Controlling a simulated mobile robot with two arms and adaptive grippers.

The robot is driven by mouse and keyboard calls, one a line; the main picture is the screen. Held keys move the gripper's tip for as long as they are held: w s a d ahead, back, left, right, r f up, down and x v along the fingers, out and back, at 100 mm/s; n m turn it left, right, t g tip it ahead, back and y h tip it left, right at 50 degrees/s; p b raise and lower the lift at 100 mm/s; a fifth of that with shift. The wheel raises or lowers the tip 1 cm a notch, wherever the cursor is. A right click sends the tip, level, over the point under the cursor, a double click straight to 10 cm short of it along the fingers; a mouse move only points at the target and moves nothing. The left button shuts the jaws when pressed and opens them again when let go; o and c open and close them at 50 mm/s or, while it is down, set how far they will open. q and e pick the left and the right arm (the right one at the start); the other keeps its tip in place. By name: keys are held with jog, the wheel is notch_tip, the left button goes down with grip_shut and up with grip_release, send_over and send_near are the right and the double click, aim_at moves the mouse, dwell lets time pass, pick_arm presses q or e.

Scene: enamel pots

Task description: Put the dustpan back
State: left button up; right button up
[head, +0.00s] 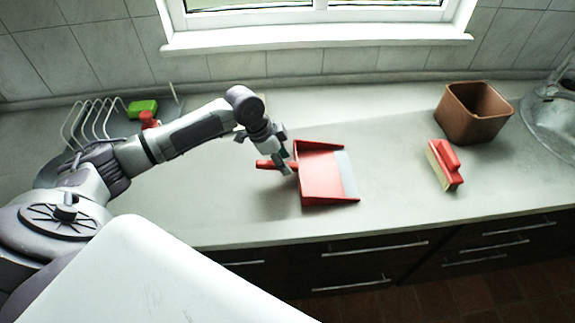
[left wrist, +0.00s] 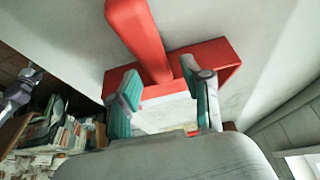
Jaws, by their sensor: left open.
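The red dustpan (head: 315,165) lies on the counter in the head view, its grey front edge to the right and its red handle (head: 264,165) to the left. My left gripper (head: 282,166) is at the handle, close to where it meets the pan. In the left wrist view the open fingers (left wrist: 160,72) stand on either side of the dustpan's handle (left wrist: 140,35), near the pan. I cannot tell whether either finger touches it. My right gripper does not clearly show.
A brush (head: 445,165) with red handle and a brown bin (head: 470,118) stand to the right. A wire rack (head: 92,122), green sponge (head: 143,107) and small red object (head: 149,119) are at the left. The counter (head: 395,190) between dustpan and brush is clear.

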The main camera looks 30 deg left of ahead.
pick_arm(q)
jog(key=b+v, duration=0.1)
jog(key=v, duration=0.8)
jog(key=shift+f, duration=0.1)
